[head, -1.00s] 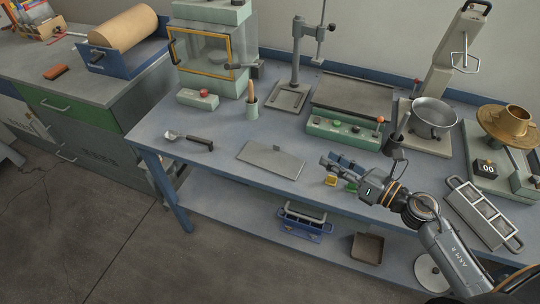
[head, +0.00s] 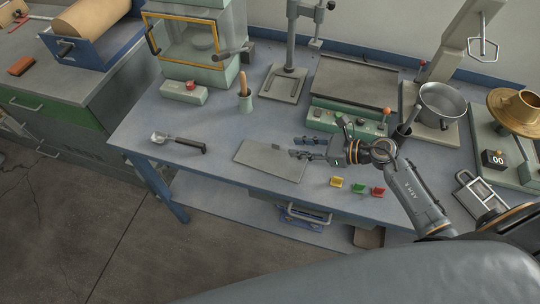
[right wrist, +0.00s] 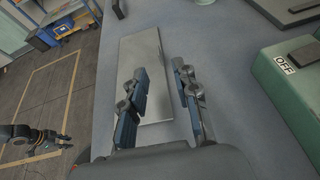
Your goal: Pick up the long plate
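The long plate is a flat grey rectangle (head: 262,162) lying on the bench near its front edge, with a small raised piece near its far edge. My right gripper (head: 298,148) is at the plate's right end, its fingers apart and nothing between them. In the right wrist view the plate (right wrist: 148,45) lies below and beyond the two open fingers (right wrist: 160,88); the left finger covers part of it. A gripper that appears to be my left one (right wrist: 66,141) shows at the lower left of the right wrist view, out over the floor, with its fingers apart.
A metal scoop (head: 178,142) lies left of the plate. A green control box (head: 340,120) is behind my right gripper. Yellow, green and red small pieces (head: 357,186) sit to the right, near the front edge.

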